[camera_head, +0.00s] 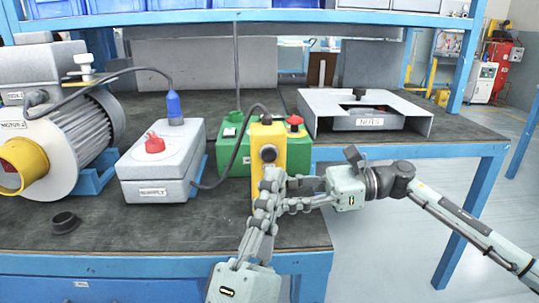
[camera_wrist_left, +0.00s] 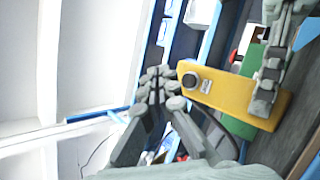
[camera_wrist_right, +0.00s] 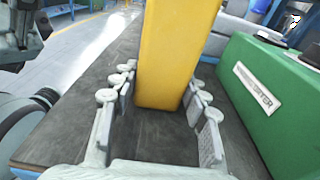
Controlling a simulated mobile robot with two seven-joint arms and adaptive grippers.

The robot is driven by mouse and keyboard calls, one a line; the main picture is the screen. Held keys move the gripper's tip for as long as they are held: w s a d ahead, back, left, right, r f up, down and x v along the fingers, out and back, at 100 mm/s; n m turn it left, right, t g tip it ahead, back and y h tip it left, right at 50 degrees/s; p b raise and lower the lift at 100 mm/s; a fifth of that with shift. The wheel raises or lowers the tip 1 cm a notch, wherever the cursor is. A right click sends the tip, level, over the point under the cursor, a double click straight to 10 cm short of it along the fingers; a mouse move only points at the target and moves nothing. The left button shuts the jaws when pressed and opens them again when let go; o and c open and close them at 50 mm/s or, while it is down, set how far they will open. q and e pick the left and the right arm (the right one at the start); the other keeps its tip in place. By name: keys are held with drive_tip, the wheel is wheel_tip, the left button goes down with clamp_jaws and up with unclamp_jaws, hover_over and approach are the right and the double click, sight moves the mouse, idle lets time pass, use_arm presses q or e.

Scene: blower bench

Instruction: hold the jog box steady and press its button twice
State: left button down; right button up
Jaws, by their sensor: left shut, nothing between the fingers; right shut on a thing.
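The yellow jog box (camera_head: 268,133) stands upright on the bench, with a dark round button (camera_head: 268,153) on its front face. The jog box (camera_wrist_left: 235,92) and button (camera_wrist_left: 190,80) also show in the left wrist view. My right gripper (camera_head: 278,187) comes from the right and is shut around the lower part of the jog box; in the right wrist view its fingers flank the yellow body (camera_wrist_right: 178,45). My left gripper (camera_head: 270,178) is shut and empty, its tips just below the button in the head view. In the left wrist view its tips (camera_wrist_left: 157,78) are close beside the button; contact is unclear.
A green box (camera_head: 233,145) with a red button stands behind the jog box. A grey supply box (camera_head: 163,170) and a motor (camera_head: 85,125) are to the left, joined by cables. A NUTS tray (camera_head: 370,120) is at the right. The front left bench is mostly clear.

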use_arm(q)
drive_tip(key=shift+w, duration=1.95)
drive_tip(key=shift+w, duration=0.1)
drive_tip(key=shift+w, duration=0.35)
drive_tip(key=shift+w, duration=0.35)
idle(0.4)
drive_tip(key=shift+s, duration=0.8)
drive_tip(key=shift+s, duration=2.5)
idle(0.6)
